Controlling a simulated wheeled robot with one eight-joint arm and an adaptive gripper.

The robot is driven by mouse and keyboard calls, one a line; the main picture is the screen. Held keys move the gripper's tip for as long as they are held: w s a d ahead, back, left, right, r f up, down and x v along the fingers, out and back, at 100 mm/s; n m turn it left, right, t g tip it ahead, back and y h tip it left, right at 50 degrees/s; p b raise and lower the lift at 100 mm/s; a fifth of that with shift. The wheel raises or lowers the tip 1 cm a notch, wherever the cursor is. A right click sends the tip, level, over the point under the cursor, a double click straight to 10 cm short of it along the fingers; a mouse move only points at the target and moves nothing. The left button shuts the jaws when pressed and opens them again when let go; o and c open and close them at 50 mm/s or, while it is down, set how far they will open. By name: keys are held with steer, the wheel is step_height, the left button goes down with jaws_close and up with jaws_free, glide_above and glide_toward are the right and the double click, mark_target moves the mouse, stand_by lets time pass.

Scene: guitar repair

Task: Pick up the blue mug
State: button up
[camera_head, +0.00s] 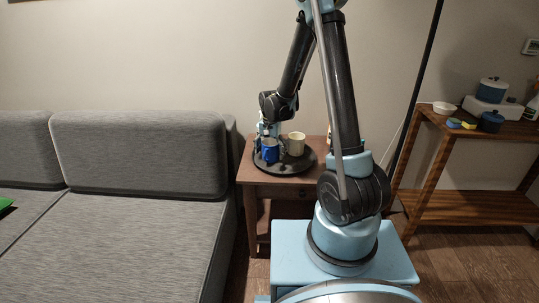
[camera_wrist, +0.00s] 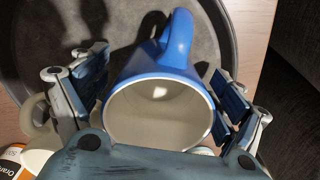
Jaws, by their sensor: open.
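The blue mug (camera_head: 270,153) stands on a round dark tray (camera_head: 297,168) on a small wooden side table. In the wrist view the blue mug (camera_wrist: 157,72) shows its pale inside and its handle, which points away from my gripper. My gripper (camera_wrist: 160,95) is open, with one finger on each side of the mug. A small gap shows at the left finger; the right finger is close to the mug wall, and I cannot tell if it touches. In the head view my gripper (camera_head: 264,137) is just above and beside the mug.
A cream mug (camera_head: 296,144) stands on the tray just right of the blue mug. In the wrist view a cream mug (camera_wrist: 38,117) and an orange-labelled container (camera_wrist: 14,162) lie at left. A grey sofa (camera_head: 140,155) is left of the table; a wooden shelf (camera_head: 465,135) stands at right.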

steer(key=shift+f, duration=0.35)
steer(key=c, duration=1.5)
steer(key=shift+c, duration=0.2)
steer(key=shift+r, duration=0.2)
